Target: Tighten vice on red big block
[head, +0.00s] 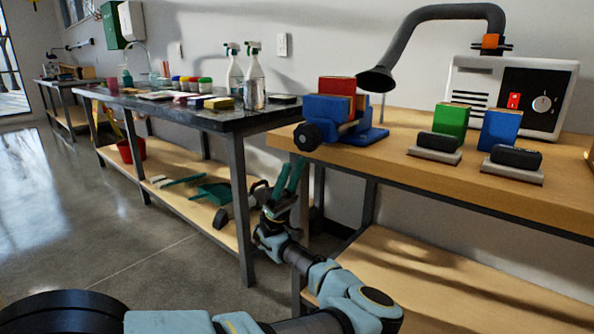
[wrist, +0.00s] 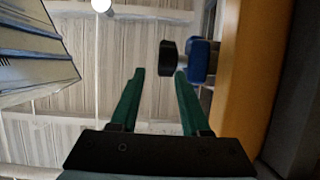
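The blue vice (head: 368,134) stands on the near left end of the wooden workbench. A red big block (head: 337,85) sits upright between its jaws; I cannot tell how tightly. The vice's black round knob (head: 307,137) faces left, out past the bench edge. My gripper (head: 291,168) is below and a little left of the knob, beside the bench end, with green fingers pointing up. In the wrist view my gripper (wrist: 160,74) is open and empty, and the knob (wrist: 167,58) shows beyond the right fingertip, with the blue vice (wrist: 199,60) behind it. The block is not visible there.
The bench edge (head: 470,188) is close right of my gripper. Green (head: 451,121) and blue (head: 500,127) blocks stand near black-handled tools. A fume hose (head: 378,78) hangs behind the vice. A dark table (head: 235,122) with bottles stands left. Open floor (head: 60,220) lies further left.

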